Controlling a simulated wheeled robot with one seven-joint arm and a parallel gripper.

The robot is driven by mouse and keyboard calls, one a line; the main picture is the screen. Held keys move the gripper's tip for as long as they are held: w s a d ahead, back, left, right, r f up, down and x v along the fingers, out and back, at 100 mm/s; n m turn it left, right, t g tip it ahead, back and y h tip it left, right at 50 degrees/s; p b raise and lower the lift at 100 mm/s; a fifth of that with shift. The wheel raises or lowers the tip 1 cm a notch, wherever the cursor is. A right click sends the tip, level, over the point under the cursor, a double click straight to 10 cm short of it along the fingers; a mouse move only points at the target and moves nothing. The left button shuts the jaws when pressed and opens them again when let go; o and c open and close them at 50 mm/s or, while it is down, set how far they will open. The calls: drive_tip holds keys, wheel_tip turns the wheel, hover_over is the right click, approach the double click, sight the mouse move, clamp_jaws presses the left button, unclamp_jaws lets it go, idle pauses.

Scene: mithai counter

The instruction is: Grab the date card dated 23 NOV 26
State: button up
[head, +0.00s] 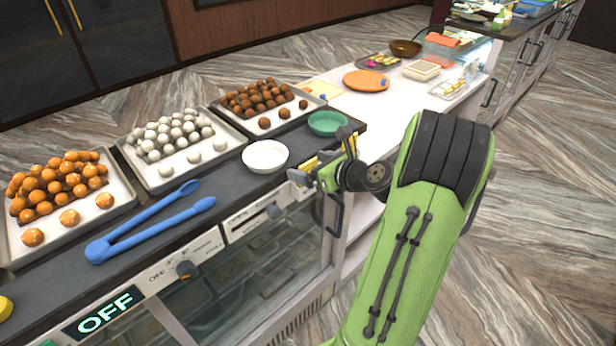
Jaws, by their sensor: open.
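I cannot make out a date card dated 23 NOV 26, and no such date is readable in the head view. A pale yellow flat sheet (322,89) lies on the white counter behind the green bowl; it is too small to tell what it is. My gripper (304,174) is open, at the counter's front edge, just right of the white bowl and in front of the green bowl. I see nothing held in it. My arm hides part of the white counter's front.
Trays of orange (118,201), white (234,150) and brown sweets (296,118) line the dark counter. Blue tongs (150,228), a white bowl (265,157) and a green bowl (327,123) are near. An orange round board (366,80) and white container (421,70) stand farther right.

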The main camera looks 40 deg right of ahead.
drive_tip(key=c, duration=1.1)
drive_tip(key=shift+r, duration=0.1)
wheel_tip(320, 180, up, 18)
drive_tip(key=p, duration=0.4)
